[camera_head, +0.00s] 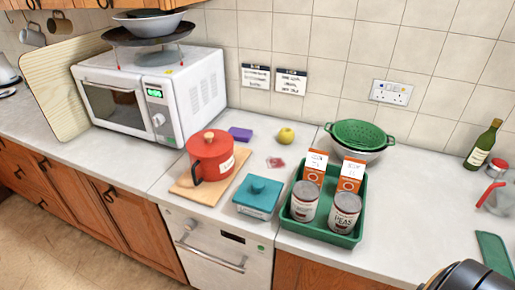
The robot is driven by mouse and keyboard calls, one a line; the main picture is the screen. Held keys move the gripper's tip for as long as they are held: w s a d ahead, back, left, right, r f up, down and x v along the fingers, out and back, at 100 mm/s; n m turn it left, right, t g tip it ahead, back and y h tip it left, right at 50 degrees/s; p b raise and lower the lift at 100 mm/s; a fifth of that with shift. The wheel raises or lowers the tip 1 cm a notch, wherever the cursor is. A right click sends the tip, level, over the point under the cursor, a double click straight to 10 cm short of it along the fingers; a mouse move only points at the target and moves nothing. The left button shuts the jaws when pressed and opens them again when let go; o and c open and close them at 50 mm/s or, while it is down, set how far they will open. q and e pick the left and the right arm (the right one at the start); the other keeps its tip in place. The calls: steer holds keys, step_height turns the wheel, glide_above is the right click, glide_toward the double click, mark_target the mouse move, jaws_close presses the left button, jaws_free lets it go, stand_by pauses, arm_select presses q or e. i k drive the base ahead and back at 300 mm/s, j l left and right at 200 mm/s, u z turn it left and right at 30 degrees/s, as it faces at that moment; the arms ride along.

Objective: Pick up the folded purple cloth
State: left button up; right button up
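Neither gripper's fingers show in the head view. A dark rounded part at the bottom right corner looks like part of my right arm, far from the cloth.
The microwave (153,98) stands left of the cloth. A yellow apple (285,136) is to its right. A teal lidded box (258,196) and a green tray (358,229) with cans and cartons are nearer the front. A colander (358,134) stands at back right.

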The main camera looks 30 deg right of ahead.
mark_target(239, 134)
steer(key=i+j+z, duration=0.4)
steer(key=i+j, duration=0.2)
steer(key=i, duration=0.15)
